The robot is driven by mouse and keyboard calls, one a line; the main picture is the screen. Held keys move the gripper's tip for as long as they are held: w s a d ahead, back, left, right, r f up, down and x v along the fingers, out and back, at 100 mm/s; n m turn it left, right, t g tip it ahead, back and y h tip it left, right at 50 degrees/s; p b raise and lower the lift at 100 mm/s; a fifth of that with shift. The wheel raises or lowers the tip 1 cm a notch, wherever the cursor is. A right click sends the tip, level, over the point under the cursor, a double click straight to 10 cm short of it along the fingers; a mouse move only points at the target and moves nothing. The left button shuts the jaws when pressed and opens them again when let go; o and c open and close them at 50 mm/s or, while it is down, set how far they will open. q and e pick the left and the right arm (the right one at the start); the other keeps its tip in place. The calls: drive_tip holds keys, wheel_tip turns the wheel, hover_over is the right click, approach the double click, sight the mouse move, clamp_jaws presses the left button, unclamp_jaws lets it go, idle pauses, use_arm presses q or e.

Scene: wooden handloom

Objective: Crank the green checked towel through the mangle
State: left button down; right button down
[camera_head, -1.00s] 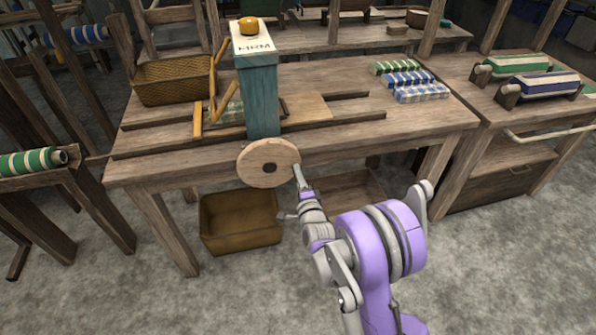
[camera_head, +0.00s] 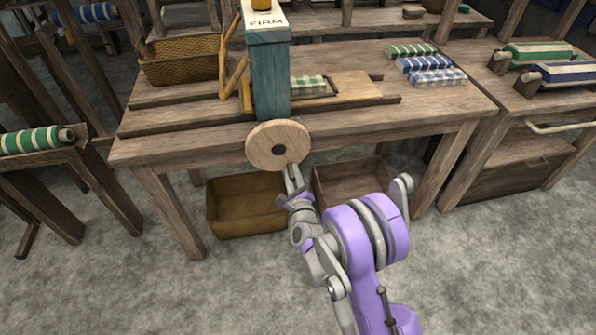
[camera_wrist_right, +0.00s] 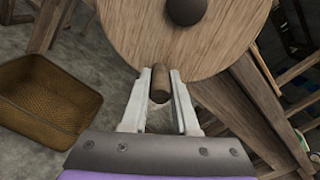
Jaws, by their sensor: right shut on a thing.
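The mangle is a teal post (camera_head: 270,75) on the wooden table, with a white label reading FIRM on top. Its round wooden crank wheel (camera_head: 279,146) hangs at the table's front edge. My right gripper (camera_head: 292,170) is shut on the crank handle (camera_wrist_right: 160,83), a short wooden peg, now at the lower right of the wheel in the head view. The wheel (camera_wrist_right: 200,35) also fills the top of the right wrist view. The green checked towel (camera_head: 309,82) shows just right of the post on the board; the post may hide part of it. My left gripper is out of view.
A wicker basket (camera_head: 180,72) stands on the table left of the post. Several folded checked cloths (camera_head: 437,78) lie at the right. A brown bin (camera_head: 246,225) and a wooden crate (camera_head: 351,178) are below the table. The board (camera_head: 362,86) right of the towel is bare.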

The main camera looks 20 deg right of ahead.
drive_tip(key=a+m, duration=0.2)
drive_tip(key=shift+w+f+m, duration=0.2)
drive_tip(key=shift+f+m, duration=0.1)
drive_tip(key=shift+w+a+m, duration=0.25)
drive_tip(key=shift+a+m, duration=0.6)
drive_tip(key=shift+m, duration=0.45)
drive_tip(key=c, duration=0.7)
unclamp_jaws()
approach(278, 168)
drive_tip(key=v, duration=0.4)
drive_tip(key=shift+s+f, duration=0.1)
drive_tip(key=shift+s, duration=0.25)
